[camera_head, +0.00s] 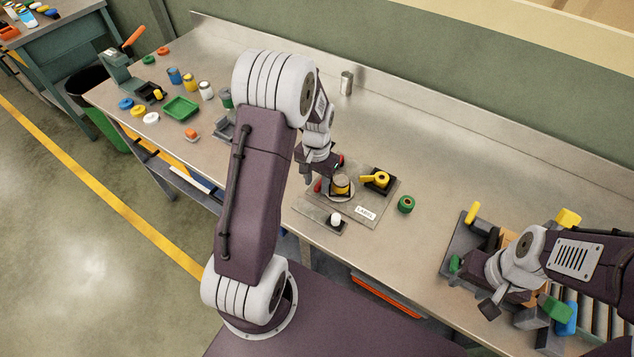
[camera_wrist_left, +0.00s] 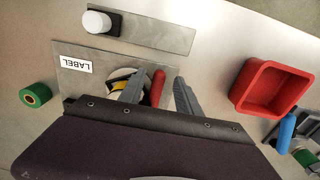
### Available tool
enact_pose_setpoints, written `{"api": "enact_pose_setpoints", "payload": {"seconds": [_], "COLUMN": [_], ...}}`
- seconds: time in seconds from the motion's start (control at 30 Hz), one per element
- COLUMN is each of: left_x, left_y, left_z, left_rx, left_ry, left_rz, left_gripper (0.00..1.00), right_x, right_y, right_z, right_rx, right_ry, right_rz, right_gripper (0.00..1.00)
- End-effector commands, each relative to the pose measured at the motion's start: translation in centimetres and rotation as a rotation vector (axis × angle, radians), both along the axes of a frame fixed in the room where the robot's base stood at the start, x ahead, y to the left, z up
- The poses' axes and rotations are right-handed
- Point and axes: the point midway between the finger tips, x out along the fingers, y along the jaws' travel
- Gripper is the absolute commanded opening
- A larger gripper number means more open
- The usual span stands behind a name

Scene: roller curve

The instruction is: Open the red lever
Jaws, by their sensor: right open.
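The red lever (camera_head: 318,186) is a short handle beside a round yellow-and-white fixture on a grey plate (camera_head: 384,207) marked LABEL. My left gripper (camera_head: 318,174) is directly over this side of the plate. In the left wrist view the red lever (camera_wrist_left: 158,88) shows between its two open fingers, with a visible gap on both sides; I cannot tell how deep the fingers reach. The lever's base is partly hidden by the gripper. My right gripper (camera_head: 480,288) is open at the right, near the roller fixture, away from the lever.
A white knob (camera_head: 335,219) sits on a strip in front, and a green ring (camera_head: 405,204) lies to the right. In the left wrist view a red tray (camera_wrist_left: 270,88) stands beside the gripper. The back middle of the bench is mostly clear.

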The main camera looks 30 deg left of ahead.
Motion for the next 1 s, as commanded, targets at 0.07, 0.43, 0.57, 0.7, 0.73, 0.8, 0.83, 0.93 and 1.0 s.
{"api": "enact_pose_setpoints", "payload": {"seconds": [0.07,0.43,0.57,0.7,0.73,0.8,0.83,0.93,1.0], "left_x": [-0.04,0.01,0.01,0.01,0.01,0.01,0.01,0.01,0.02], "left_y": [-0.02,-0.01,-0.01,0.0,0.0,-0.01,-0.01,-0.01,0.0], "left_z": [-0.67,-1.03,-1.02,-1.01,-1.01,-1.0,-1.0,-0.99,-0.98], "left_rx": [0.0,0.0,0.0,0.0,0.0,0.0,0.0,0.0,0.0], "left_ry": [0.002,-0.001,-0.001,-0.001,-0.001,-0.001,-0.001,-0.001,-0.001], "left_rz": [0.0,0.0,0.0,0.0,0.0,0.0,0.0,0.0,0.0], "left_gripper": [0.4,0.18,0.0,0.0,0.0,0.0,0.0,0.0,0.0], "right_x": [0.0,0.0,-0.01,-0.01,0.0,-0.01,0.0,0.0,0.0], "right_y": [0.0,0.0,0.0,0.0,0.0,0.0,0.0,0.0,0.0], "right_z": [0.09,0.07,0.07,0.07,0.07,0.07,0.07,0.08,0.08], "right_rx": [0.0,0.0,0.0,0.0,0.0,0.0,0.0,0.0,0.0], "right_ry": [0.0,0.0,0.0,0.0,0.0,0.0,0.0,0.0,0.0], "right_rz": [0.0,0.0,0.0,0.0,0.0,0.0,0.0,0.0,0.0], "right_gripper": [0.44,0.44,0.44,0.44,0.44,0.44,0.44,0.44,0.44]}}
